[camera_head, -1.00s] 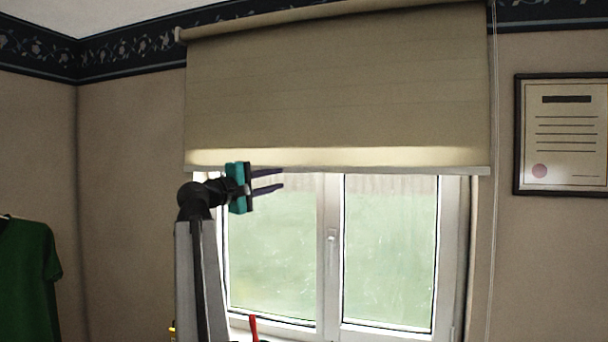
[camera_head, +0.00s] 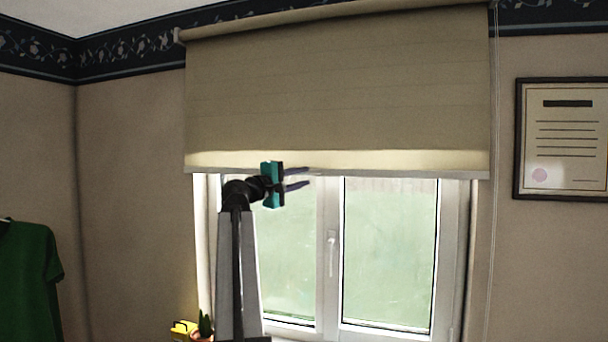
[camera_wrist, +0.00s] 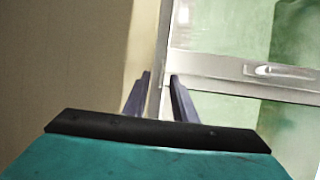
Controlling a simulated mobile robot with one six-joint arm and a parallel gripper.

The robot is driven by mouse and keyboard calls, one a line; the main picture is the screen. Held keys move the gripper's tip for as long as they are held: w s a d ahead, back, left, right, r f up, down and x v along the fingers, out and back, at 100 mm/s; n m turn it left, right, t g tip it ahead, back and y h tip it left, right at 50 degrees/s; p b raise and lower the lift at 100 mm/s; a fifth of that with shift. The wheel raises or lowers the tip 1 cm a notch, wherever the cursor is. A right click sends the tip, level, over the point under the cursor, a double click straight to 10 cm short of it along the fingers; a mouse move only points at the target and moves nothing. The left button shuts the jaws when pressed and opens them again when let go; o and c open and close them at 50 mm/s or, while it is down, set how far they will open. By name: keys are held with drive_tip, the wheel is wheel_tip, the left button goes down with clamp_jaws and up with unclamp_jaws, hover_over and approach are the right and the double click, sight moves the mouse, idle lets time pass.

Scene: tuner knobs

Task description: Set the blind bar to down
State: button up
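The tan roller blind (camera_head: 340,90) hangs over the upper part of the window. Its pale bottom bar (camera_head: 400,174) is level, just above the window's middle. My gripper (camera_head: 308,176), teal with dark fingers, is at the bar's height, left of its middle, pointing right in the head view. In the wrist view the gripper (camera_wrist: 161,80) has its two fingers apart. The blind (camera_wrist: 60,60) fills the left, and its pale bar edge (camera_wrist: 145,35) runs toward the gap between the fingertips. I cannot tell whether the fingers touch the bar.
The window (camera_head: 390,260) with its handle (camera_head: 332,250) lies below the blind. A cord (camera_head: 493,230) hangs at the right, beside a framed certificate (camera_head: 562,140). A green shirt (camera_head: 28,280) is at left. A potted plant (camera_head: 204,325) and a yellow object (camera_head: 183,328) sit low left.

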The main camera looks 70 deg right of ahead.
drive_tip(key=shift+x, duration=1.05)
drive_tip(key=shift+c, duration=0.3)
clamp_jaws()
idle(0.4)
